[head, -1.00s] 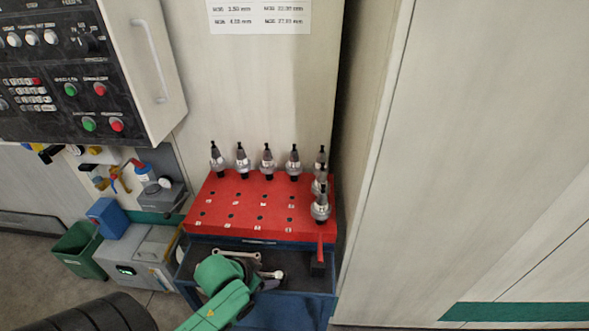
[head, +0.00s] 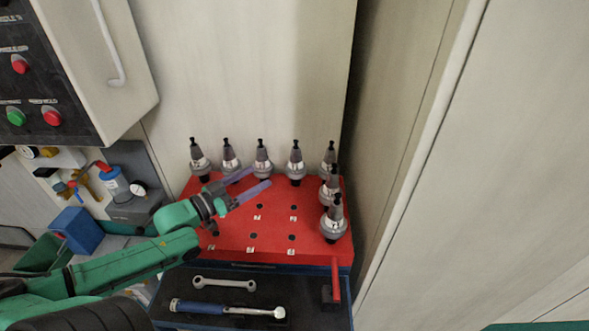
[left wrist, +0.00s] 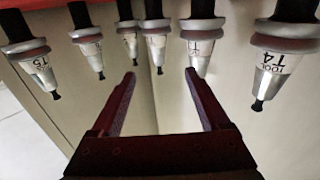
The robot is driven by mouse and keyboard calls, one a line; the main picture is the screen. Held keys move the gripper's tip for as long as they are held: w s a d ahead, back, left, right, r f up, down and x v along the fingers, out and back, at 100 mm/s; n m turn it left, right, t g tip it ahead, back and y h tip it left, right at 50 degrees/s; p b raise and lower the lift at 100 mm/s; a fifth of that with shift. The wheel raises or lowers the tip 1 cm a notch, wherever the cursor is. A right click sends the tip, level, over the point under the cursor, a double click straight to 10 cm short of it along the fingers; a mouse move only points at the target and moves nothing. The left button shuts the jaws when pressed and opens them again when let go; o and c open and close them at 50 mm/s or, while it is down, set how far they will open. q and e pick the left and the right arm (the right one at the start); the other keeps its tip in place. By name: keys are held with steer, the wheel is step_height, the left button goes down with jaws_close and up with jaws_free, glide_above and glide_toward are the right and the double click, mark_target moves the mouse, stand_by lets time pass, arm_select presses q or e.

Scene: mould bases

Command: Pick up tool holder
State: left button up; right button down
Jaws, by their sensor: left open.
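Several grey-and-silver tool holders stand upright in the red rack (head: 270,244). A row runs along its back edge, including a back-left holder (head: 200,160), a middle one (head: 262,160) and another to its right (head: 296,163); a front-right holder (head: 335,222) ends the column on the right. My left gripper (head: 260,178) is open and empty above the rack, its fingers pointing toward the back-row middle. The left wrist view shows its fingers (left wrist: 160,74) apart, with holders appearing upside down beyond them, including one marked T5 (left wrist: 42,72) and one marked T4 (left wrist: 268,76). My right gripper is not visible.
The rack's front and middle holes are empty. Below is an open drawer (head: 170,321) with a wrench (head: 224,283) and a blue-handled tool (head: 220,309). A cabinet wall (head: 420,150) closes off the right side, and a control panel (head: 100,70) hangs at upper left.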

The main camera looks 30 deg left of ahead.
mark_target(291, 157)
arm_select(q)
steer(key=b+x, duration=0.2)
steer(key=x, duration=0.6)
steer(key=shift+w+d+r, duration=0.1)
steer(key=shift+w+d, duration=0.15)
steer(key=shift+w, duration=0.05)
steer(key=x, duration=0.4)
steer(key=shift+w+d, duration=0.2)
steer(key=shift+s, duration=0.1)
jaws_close()
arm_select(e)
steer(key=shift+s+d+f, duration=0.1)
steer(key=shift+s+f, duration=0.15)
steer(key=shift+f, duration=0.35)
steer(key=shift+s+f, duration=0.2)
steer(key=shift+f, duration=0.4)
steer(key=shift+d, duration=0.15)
arm_select(q)
steer(key=shift+r, duration=0.25)
